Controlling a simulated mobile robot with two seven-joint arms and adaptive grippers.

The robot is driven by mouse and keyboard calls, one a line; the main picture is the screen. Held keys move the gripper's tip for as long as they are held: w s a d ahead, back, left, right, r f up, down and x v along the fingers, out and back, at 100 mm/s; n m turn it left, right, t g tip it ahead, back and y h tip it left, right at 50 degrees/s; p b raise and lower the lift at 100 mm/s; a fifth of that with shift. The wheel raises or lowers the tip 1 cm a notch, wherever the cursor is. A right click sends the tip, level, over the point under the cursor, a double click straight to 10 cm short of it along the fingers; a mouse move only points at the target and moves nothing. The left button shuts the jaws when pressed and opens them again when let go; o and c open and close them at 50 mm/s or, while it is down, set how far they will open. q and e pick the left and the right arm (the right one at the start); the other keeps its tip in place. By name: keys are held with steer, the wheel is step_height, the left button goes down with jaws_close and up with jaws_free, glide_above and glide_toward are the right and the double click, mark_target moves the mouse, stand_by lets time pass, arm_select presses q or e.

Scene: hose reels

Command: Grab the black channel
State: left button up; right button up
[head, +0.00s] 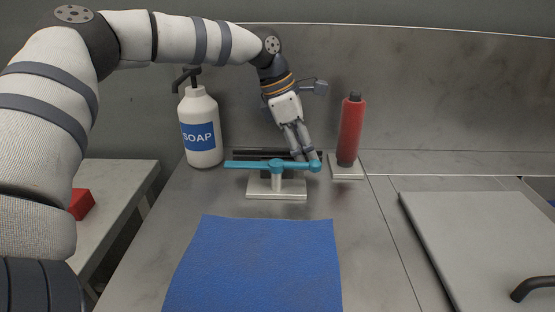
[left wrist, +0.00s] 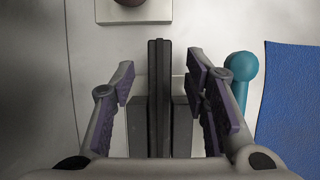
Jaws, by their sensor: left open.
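The black channel (left wrist: 158,98) is a long, narrow dark bar, seen lengthwise in the left wrist view. In the head view the channel (head: 243,154) lies crosswise behind a teal lever (head: 245,164), which hides part of it. My left gripper (head: 303,156) reaches down at the channel's right end. In the left wrist view my left gripper (left wrist: 160,78) is open, with one purple-padded finger on each side of the channel and a visible gap on both sides. My right gripper is in neither view.
The teal lever stands on a pale base (head: 277,195) close in front. A red cylinder (head: 350,130) on a pale plate stands just right, a soap bottle (head: 200,125) at left. A blue mat (head: 256,265) lies in front; a grey panel (head: 485,240) is at right.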

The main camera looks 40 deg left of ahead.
arm_select(q)
steer(key=shift+f, duration=0.2)
stand_by(0.5)
jaws_close()
